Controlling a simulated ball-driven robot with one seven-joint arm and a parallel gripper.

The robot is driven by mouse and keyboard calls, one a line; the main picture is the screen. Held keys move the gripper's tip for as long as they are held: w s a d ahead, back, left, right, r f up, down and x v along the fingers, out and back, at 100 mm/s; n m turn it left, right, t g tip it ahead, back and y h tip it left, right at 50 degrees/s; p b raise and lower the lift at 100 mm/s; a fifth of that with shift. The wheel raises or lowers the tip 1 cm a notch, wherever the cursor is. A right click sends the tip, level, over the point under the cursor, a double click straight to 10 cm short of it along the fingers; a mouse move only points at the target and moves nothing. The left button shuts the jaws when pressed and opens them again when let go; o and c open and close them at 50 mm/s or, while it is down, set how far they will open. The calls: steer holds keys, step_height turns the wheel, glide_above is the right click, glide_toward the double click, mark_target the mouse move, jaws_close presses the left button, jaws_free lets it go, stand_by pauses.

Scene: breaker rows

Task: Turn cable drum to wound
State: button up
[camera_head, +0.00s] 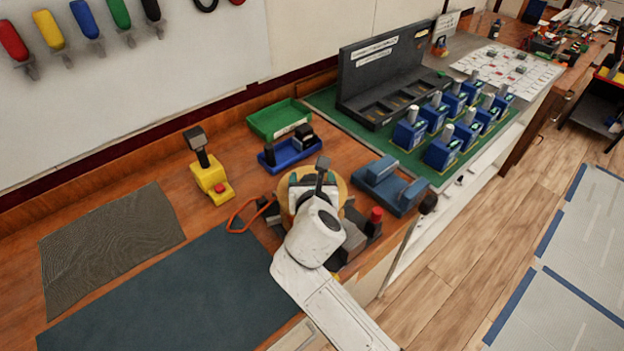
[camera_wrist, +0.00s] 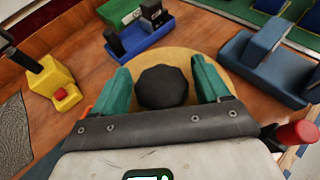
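The cable drum shows as a round tan disc (camera_wrist: 230,83) under my gripper in the wrist view; its rim (camera_head: 344,190) also shows in the head view, with much of it hidden by my arm. A dark faceted knob (camera_wrist: 162,87) stands at the drum's middle. My gripper (camera_wrist: 163,84) is over the drum with its two teal fingers apart, one on each side of the knob. Narrow gaps seem to show between knob and fingers; I cannot tell whether they touch. An orange cable (camera_head: 238,222) loops out left of the drum. No wound marking is readable.
A red button (camera_head: 376,214) stands close right of the drum, and a blue block fixture (camera_head: 390,185) is beyond it. A blue tray (camera_head: 289,154), green tray (camera_head: 279,119) and yellow lever box (camera_head: 210,178) stand behind and left. A dark mat (camera_head: 170,295) lies clear at front left.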

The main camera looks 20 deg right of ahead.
steer(key=c, duration=1.3)
steer(key=shift+o, duration=0.2)
